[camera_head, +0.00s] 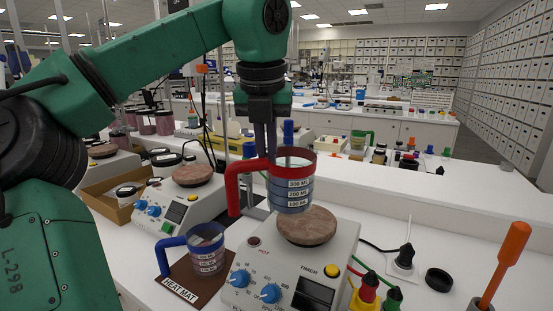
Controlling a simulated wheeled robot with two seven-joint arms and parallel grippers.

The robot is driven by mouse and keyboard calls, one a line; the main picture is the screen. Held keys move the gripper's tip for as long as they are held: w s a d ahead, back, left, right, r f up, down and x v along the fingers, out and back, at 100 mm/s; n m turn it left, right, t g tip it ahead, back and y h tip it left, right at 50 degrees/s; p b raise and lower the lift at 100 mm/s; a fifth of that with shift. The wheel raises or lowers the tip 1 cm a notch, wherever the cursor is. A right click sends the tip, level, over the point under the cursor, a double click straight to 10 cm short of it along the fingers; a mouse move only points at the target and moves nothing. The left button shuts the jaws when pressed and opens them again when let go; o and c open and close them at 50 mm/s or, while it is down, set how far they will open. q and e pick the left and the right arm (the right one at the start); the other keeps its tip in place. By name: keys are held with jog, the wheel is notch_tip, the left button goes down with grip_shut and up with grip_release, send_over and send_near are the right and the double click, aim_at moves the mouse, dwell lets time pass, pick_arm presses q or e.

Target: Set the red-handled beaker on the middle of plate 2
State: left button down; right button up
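The red-handled beaker (291,185) is clear with blue-grey contents, a red rim and a red handle on its left. It is upright. My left gripper (267,150) comes down from above and is shut on it near the rim on the handle side. The beaker's base overlaps the back left of the round brown plate (312,230) on the nearest hot plate unit; I cannot tell whether it touches. A second brown plate (194,175) is on a unit further left. No plate number is readable. My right gripper is not in view.
A blue-handled beaker (208,256) stands on a brown heat mat (178,285), left of the nearest unit. An orange-handled tool (506,262), red and green plugs (369,288) and a black ring (439,280) are at right. A cardboard box (100,203) is at left.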

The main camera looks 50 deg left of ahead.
pick_arm(q)
jog(key=s+d, duration=0.2)
jog(key=s, duration=0.6)
jog(key=s+d+b, duration=0.1)
jog(key=s+d, duration=0.2)
jog(key=s, duration=0.4)
jog(key=shift+s, duration=0.4)
jog(key=shift+a, duration=0.1)
jog(key=s+a+p, duration=0.4)
jog(key=a+p, duration=0.1)
jog(key=a, duration=0.8)
jog(key=s+a+p, duration=0.4)
jog(key=a+p, duration=0.1)
jog(key=a, duration=0.9)
jog(key=s+a+p, duration=0.4)
jog(key=a+p, duration=0.1)
jog(key=a, duration=0.8)
jog(key=shift+s+a+p, duration=0.3)
jog(key=shift+s+p, duration=0.05)
jog(key=shift+s, duration=0.05)
